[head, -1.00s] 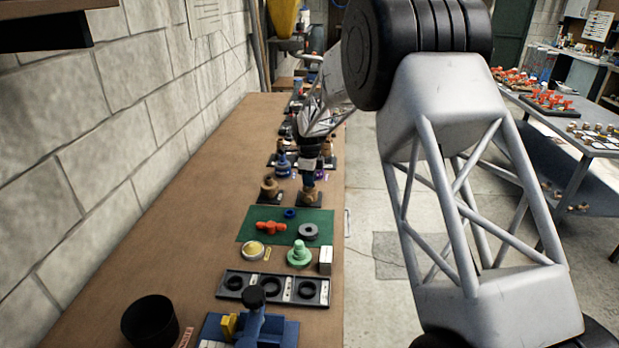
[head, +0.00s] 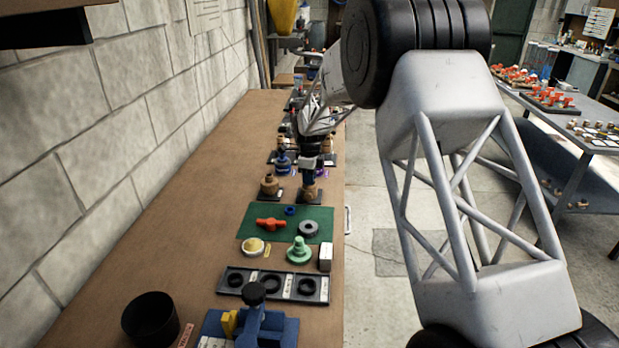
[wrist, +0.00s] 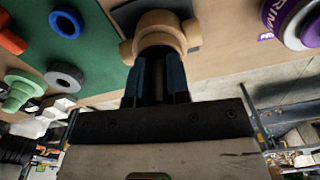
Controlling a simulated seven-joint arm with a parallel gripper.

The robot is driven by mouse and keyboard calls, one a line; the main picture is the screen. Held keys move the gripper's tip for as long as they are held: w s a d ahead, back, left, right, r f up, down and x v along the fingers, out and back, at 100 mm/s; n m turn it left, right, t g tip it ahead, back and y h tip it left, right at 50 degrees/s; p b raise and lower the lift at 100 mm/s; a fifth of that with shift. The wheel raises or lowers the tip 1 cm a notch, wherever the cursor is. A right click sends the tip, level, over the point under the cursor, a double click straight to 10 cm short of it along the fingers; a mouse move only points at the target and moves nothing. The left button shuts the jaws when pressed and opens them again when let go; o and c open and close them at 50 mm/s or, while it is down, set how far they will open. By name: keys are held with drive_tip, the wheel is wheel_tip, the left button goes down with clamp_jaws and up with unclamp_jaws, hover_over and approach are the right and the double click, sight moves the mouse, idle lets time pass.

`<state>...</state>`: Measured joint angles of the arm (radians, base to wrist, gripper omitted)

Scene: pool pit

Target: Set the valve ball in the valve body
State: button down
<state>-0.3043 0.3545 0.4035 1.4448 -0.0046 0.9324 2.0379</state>
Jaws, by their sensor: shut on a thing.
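The valve body (head: 310,194) is tan and stands on a dark base plate on the bench; in the wrist view (wrist: 158,22) it is a rounded tan housing with side stubs. My gripper (head: 309,182) points down at its top. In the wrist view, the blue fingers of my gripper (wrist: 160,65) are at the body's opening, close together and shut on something. The held valve ball is almost wholly hidden between the fingertips and the body. I cannot tell how deep it sits.
A second tan fitting (head: 270,184) stands to the left. In front lies a green mat (head: 255,212) with a red part (head: 270,224), blue ring (head: 289,211) and grey ring (head: 308,228). A green stepped part (head: 299,250) stands nearer. The wall side of the bench is clear.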

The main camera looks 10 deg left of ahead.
idle(0.5)
drive_tip(key=c, duration=0.6)
unclamp_jaws()
drive_tip(key=shift+r, duration=0.15)
drive_tip(key=shift+r, duration=3.9)
